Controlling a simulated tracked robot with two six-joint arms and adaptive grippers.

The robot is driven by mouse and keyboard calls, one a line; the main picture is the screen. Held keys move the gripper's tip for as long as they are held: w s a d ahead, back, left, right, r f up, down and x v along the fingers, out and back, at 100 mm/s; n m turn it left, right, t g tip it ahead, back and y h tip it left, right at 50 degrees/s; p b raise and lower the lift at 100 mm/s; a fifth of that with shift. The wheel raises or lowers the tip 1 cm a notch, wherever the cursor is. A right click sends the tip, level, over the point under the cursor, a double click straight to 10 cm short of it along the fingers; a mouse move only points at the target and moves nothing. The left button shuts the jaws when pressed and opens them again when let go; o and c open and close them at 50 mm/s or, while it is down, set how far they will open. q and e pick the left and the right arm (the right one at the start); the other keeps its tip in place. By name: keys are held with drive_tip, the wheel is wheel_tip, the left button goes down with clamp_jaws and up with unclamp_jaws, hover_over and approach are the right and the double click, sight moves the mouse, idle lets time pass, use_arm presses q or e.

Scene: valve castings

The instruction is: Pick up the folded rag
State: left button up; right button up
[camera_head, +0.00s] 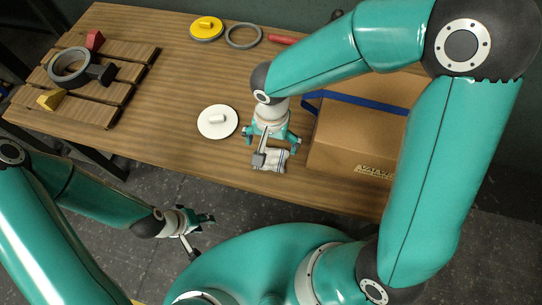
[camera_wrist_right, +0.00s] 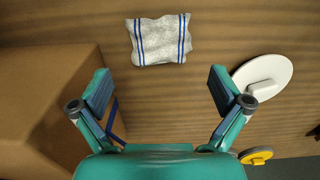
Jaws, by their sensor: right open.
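The folded rag (camera_head: 275,160) is light grey-white with blue stripes and lies flat on the wooden table near its front edge. In the right wrist view the rag (camera_wrist_right: 160,40) lies ahead of my right gripper (camera_wrist_right: 160,88), roughly centred between its fingers. My right gripper (camera_head: 271,145) is open and empty, pointing down above the table, apart from the rag. A wrist part hides a bit of the rag in the head view. My left gripper (camera_head: 205,219) is low at the left, off the table's front edge, seen from the side; its opening is unclear.
A cardboard box (camera_head: 350,140) with a blue strap stands right of the rag. A white disc with a handle (camera_head: 217,122) lies to the left. A yellow disc (camera_head: 206,28), a grey ring (camera_head: 243,36) and a slatted wooden rack (camera_head: 110,85) are farther off.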

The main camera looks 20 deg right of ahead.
sight(271, 158)
drive_tip(key=shift+s+f, duration=0.2)
drive_tip(key=shift+f, duration=0.65)
drive_tip(key=f, duration=0.4)
drive_tip(key=shift+s+a+f, duration=0.1)
drive_tip(key=shift+a+f, duration=0.05)
drive_tip(key=shift+a, duration=0.05)
drive_tip(key=c, duration=1.2)
wheel_tip(271, 158, up, 20)
drive_tip(key=p, duration=0.1)
drive_tip(key=shift+p, duration=0.3)
